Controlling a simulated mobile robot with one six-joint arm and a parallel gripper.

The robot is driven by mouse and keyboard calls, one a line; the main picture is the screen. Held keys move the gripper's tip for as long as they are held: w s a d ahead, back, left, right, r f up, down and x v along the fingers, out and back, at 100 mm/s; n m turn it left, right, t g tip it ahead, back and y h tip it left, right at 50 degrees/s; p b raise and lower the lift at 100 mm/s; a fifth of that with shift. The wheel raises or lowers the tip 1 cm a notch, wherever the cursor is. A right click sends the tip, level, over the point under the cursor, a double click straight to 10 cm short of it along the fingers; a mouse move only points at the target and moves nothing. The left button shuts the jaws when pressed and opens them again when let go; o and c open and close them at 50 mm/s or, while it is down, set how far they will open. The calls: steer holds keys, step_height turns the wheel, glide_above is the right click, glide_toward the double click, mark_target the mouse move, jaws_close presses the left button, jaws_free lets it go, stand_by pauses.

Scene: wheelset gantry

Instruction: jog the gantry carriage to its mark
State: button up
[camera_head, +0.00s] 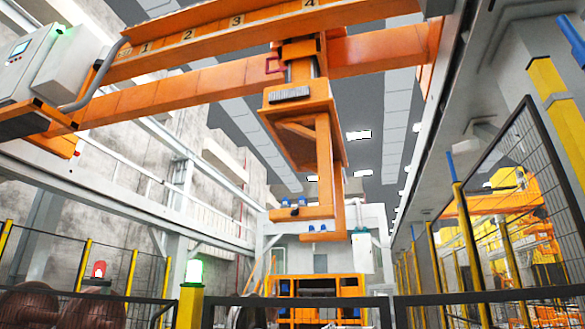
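The orange gantry carriage (298,105) hangs from the overhead orange beams, with a mast reaching down to a lower orange arm (318,215). The front beam (215,38) carries the painted numbers 1, 2, 3 and 4 from left to right. In the picture the carriage stands just below the number 4 (310,3), right of the number 3 (237,20). Which number is the carriage's mark is not shown. My gripper and arm are not in view.
A grey control cabinet (35,60) with a small screen and a green light sits at upper left. Below are a lit green beacon (194,271) on a yellow post, a red beacon (99,269) and brown wheels (95,312). Mesh fencing (515,200) stands at right.

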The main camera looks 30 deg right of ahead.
stand_by(0.3)
jaws_close()
stand_by(1.6)
